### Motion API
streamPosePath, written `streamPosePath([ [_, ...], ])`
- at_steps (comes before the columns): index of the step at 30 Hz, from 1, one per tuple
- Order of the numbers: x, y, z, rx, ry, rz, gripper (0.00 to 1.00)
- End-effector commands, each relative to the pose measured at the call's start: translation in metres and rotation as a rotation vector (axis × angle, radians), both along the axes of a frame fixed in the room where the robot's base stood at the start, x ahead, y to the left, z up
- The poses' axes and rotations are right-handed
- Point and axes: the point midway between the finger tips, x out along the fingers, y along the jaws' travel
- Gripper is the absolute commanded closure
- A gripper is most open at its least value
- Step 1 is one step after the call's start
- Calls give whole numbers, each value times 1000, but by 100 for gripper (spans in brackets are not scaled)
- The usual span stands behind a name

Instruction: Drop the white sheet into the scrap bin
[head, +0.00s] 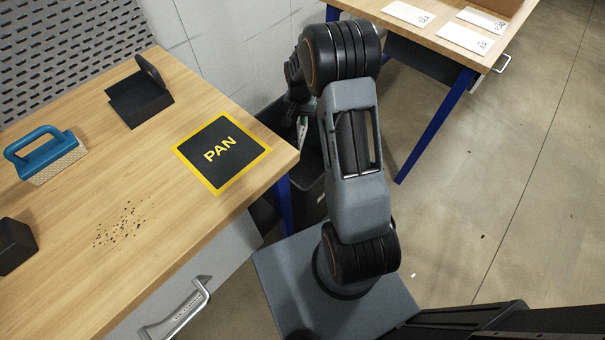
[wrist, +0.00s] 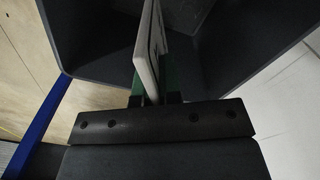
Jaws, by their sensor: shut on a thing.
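My gripper (wrist: 155,98) is shut on the white sheet (wrist: 148,55), which stands edge-on between the fingers in the wrist view. The dark scrap bin (wrist: 90,35) opens around the sheet in that view, with walls on both sides. How far the sheet reaches down into the bin, I cannot tell. In the head view, the bin (head: 312,200) shows partly between the workbench and my arm. A small pale piece of the sheet (head: 302,131) shows below my wrist; my arm hides most of the gripper.
A wooden workbench (head: 185,215) on the left holds a PAN mat (head: 221,153), a blue-handled brush (head: 45,158), a black holder (head: 140,98) and scattered dark bits (head: 122,226). Another table (head: 440,38) with white labelled cards stands behind right. Open floor (head: 480,170) lies right.

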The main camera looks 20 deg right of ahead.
Motion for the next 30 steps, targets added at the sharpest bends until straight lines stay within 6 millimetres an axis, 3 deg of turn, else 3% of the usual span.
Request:
streamPosePath([
  [7,0,-1,-30,0,1,-3,100],
  [18,0,-2,-34,0,0,-4,100],
  [19,0,-2,-34,0,0,-4,93],
  [27,0,-2,-34,0,0,-4,67],
  [30,0,-2,-34,0,0,-3,64],
])
